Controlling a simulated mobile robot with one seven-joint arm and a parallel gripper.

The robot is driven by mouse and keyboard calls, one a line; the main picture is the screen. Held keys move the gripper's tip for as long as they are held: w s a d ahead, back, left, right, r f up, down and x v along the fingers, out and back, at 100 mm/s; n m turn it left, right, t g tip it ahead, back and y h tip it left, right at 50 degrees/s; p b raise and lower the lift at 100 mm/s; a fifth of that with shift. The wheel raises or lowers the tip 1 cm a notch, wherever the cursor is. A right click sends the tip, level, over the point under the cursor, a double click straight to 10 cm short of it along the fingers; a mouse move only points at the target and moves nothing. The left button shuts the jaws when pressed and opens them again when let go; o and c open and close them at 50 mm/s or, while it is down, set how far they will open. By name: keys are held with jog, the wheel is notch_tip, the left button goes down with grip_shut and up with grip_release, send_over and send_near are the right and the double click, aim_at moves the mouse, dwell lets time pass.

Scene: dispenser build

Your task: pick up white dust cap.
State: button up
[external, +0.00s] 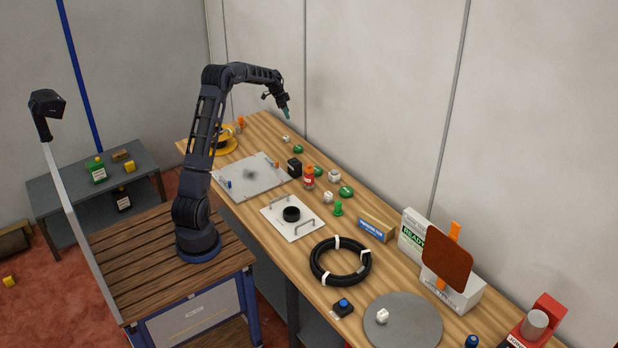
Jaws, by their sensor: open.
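Several small white pieces are in the external view, and I cannot tell which is the white dust cap. One white piece (286,139) lies at the far part of the bench, below my gripper. Two more, a white piece (334,176) and another white piece (328,197), sit mid-bench near green parts. A further white piece (382,316) rests on the round grey disc (420,325). My gripper (286,113) is open, raised above the far end of the bench near the wall, with teal fingertips pointing down. It appears empty and apart from everything.
The wooden bench (275,250) runs along the wall.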

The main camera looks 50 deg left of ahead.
send_near(286, 137)
notch_tip(286, 137, up, 2)
jog(key=a, duration=0.1)
jog(key=shift+m+t+h, duration=0.3)
jog(key=x, duration=0.7)
jog(key=s+x, duration=0.1)
jog(key=x, duration=0.2)
jog(key=shift+w+a+f, duration=0.1)
jog(key=shift+f, duration=0.4)
jog(key=c, duration=1)
